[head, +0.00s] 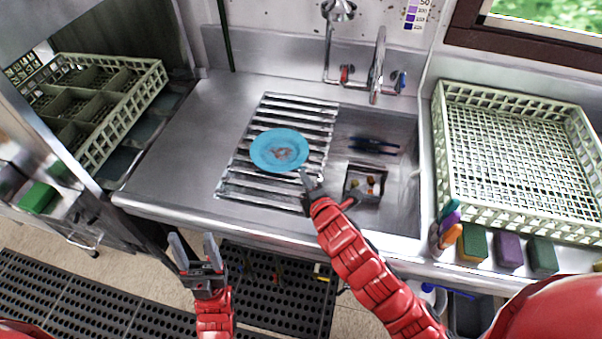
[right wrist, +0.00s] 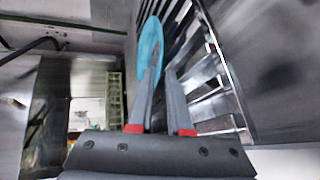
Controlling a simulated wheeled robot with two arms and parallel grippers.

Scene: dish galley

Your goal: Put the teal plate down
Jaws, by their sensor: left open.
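The teal plate (head: 279,150) is face up and roughly level over the slatted drain rack (head: 262,192) left of the sink bowl. I cannot tell whether its underside touches the slats. My right gripper (head: 306,178) is at the plate's near right rim, its fingers close together on the rim. In the right wrist view the plate (right wrist: 150,40) shows nearly edge-on at the fingers (right wrist: 162,75), which hide part of it. My left gripper (head: 196,250) is open and empty, low in front of the counter edge.
The sink bowl (head: 400,165) holds dark utensils and a small strainer tray (head: 364,186). A pale crate (head: 515,160) stands at right, with sponges (head: 508,250) in front. Another crate (head: 100,100) is at left. Bare counter (head: 190,150) lies left of the rack. Taps (head: 376,75) stand behind.

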